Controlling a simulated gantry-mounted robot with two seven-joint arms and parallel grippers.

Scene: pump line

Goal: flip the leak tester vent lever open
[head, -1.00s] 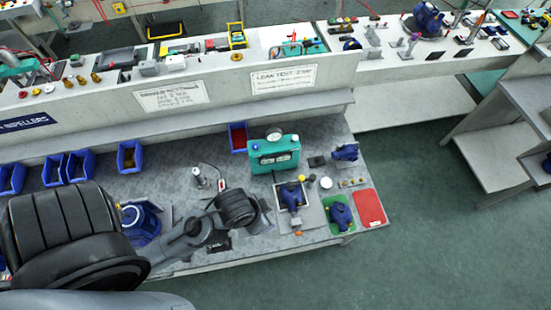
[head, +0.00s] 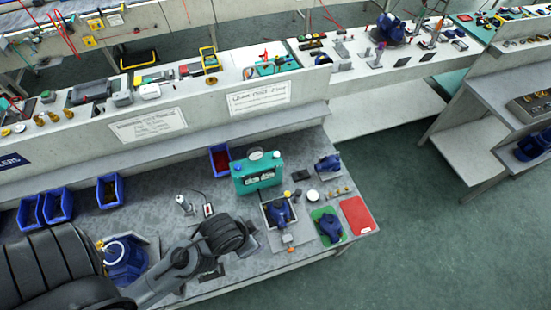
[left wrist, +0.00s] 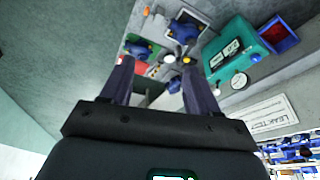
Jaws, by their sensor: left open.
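The leak tester is a teal box (head: 257,177) with a round gauge (head: 256,154) on top, standing on the grey bench in the head view. It also shows in the left wrist view (left wrist: 222,42), tilted, at the upper right. I cannot make out its vent lever in either view. My left gripper (left wrist: 159,78) is open, with nothing between its dark fingers. The tester lies beyond and to the right of the fingers in the left wrist view, apart from them. My right gripper is not in view.
A blue pump in a tray (head: 280,213), a blue pump on a green mat (head: 330,226) and a red mat (head: 358,216) lie right of the tester. Blue bins (head: 58,205) line the bench's back.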

